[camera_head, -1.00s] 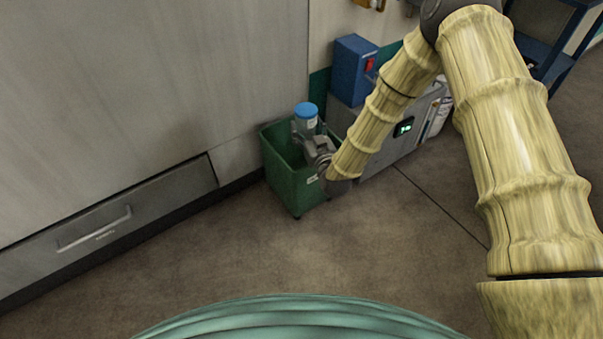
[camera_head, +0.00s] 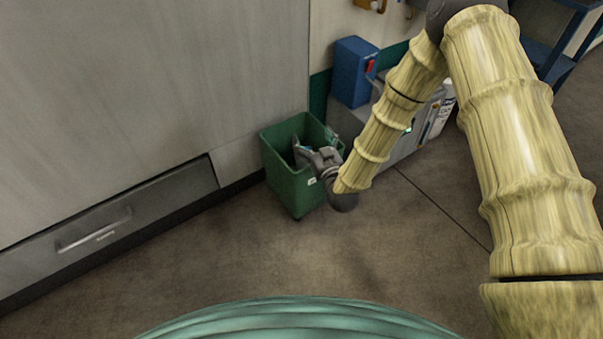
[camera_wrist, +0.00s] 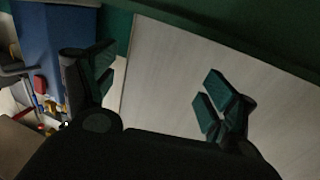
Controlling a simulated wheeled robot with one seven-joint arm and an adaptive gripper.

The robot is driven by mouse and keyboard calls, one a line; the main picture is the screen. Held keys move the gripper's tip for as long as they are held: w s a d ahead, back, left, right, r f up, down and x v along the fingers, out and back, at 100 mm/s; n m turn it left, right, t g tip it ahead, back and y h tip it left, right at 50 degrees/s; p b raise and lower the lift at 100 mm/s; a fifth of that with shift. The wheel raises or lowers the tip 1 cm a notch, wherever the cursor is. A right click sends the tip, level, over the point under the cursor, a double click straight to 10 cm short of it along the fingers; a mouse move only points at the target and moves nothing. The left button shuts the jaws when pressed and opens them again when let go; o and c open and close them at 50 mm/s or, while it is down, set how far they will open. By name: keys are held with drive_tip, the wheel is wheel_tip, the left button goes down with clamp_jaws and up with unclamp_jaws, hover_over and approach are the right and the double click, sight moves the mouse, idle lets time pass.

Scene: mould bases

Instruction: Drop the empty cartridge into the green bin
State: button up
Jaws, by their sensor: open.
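The green bin (camera_head: 291,183) stands on the floor against the grey cabinet in the head view. My gripper (camera_head: 302,147) is at the bin's mouth, over its right side, with its fingers pointing into the opening. In the wrist view my gripper (camera_wrist: 160,88) has its fingers spread wide with nothing between them. The blue-capped cartridge is not clearly visible now. A small bluish patch shows by the fingers in the head view, but I cannot tell what it is. Most of the bin's inside is dark or hidden by my gripper.
A blue box with a red switch (camera_head: 354,71) sits on a grey machine (camera_head: 392,147) just behind and right of the bin. A white bottle (camera_head: 441,108) stands farther right. A grey cabinet (camera_head: 150,90) rises at left. The floor in front is clear.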

drive_tip(key=v, duration=0.7)
drive_tip(key=shift+s, duration=0.3)
drive_tip(key=shift+d, duration=0.1)
